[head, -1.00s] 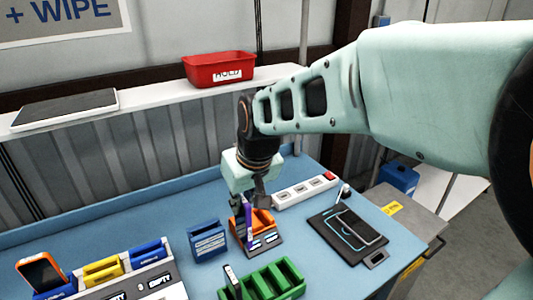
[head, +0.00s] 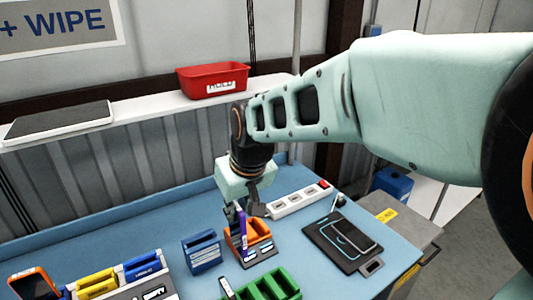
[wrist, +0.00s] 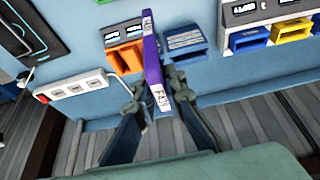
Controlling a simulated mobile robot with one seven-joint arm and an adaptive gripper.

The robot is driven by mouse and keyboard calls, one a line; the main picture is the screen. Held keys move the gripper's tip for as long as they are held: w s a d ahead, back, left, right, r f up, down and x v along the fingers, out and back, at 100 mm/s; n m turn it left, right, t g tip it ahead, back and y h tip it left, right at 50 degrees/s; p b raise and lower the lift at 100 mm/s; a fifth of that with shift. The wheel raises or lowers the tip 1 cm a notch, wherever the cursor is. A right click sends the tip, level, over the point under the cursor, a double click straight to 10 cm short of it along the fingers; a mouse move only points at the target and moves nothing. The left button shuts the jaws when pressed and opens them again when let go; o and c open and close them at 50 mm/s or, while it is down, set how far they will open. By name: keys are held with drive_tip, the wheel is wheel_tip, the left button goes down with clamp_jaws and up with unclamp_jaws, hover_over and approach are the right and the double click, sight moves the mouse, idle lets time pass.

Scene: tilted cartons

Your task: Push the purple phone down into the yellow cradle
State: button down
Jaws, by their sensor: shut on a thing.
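The purple phone (head: 242,230) is held upright in my gripper (head: 236,208) near the right part of the bench. In the wrist view the phone (wrist: 153,72) is seen edge-on between the two fingers of my gripper (wrist: 157,88). The phone's lower end overlaps the left side of the orange cradle (head: 258,228); I cannot tell whether they touch. The yellow cradle (head: 97,280) stands in the row at the left, apart from the phone, and shows at the upper right of the wrist view (wrist: 291,30). No phone shows in it.
A blue cradle (head: 201,251) stands just left of the orange one. A green slotted holder (head: 270,286) is in front. A power strip (head: 298,200) and a dark pad (head: 343,240) lie to the right. An orange phone (head: 34,284) stands far left. A red bin (head: 212,80) sits on the shelf.

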drive_tip(key=shift+r, duration=0.25)
drive_tip(key=shift+r+p, duration=1.05)
drive_tip(key=shift+r, duration=0.45)
